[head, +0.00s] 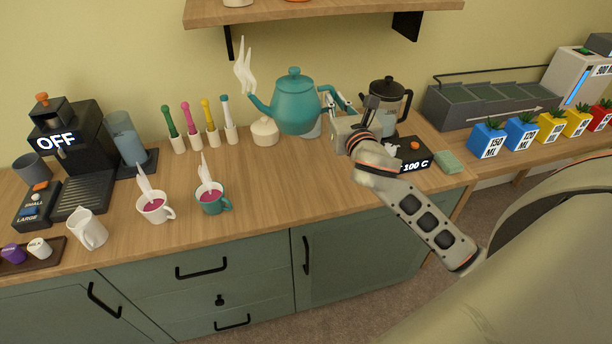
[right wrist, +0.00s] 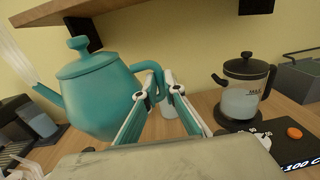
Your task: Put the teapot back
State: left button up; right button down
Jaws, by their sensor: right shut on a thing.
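The teal teapot (head: 295,106) is held above the back of the wooden counter, close to upright, with white steam at its spout. My right gripper (head: 333,99) is shut on the teapot's handle, on the pot's right side. In the right wrist view the teapot (right wrist: 95,95) fills the left, and the fingers of my gripper (right wrist: 158,88) close around its handle. A pale cup-like thing (head: 312,129) stands partly hidden behind and below the teapot. My left gripper is not in view.
A glass kettle (head: 386,100) stands right of my gripper, by a black "100 C" panel (head: 405,155). Two steaming cups (head: 155,207) (head: 212,199) stand nearer the front. A shelf (head: 330,12) hangs above. The counter's front middle is clear.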

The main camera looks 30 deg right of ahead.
notch_tip(320, 180, down, 19)
jog(key=shift+f+b, duration=0.15)
jog(key=shift+b, duration=1.1)
jog(key=shift+f, duration=0.25)
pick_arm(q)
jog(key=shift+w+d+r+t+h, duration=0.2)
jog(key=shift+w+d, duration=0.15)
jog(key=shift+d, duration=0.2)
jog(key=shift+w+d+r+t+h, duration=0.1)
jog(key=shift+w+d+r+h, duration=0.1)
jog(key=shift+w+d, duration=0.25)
pick_arm(e)
jog(key=shift+r, duration=0.1)
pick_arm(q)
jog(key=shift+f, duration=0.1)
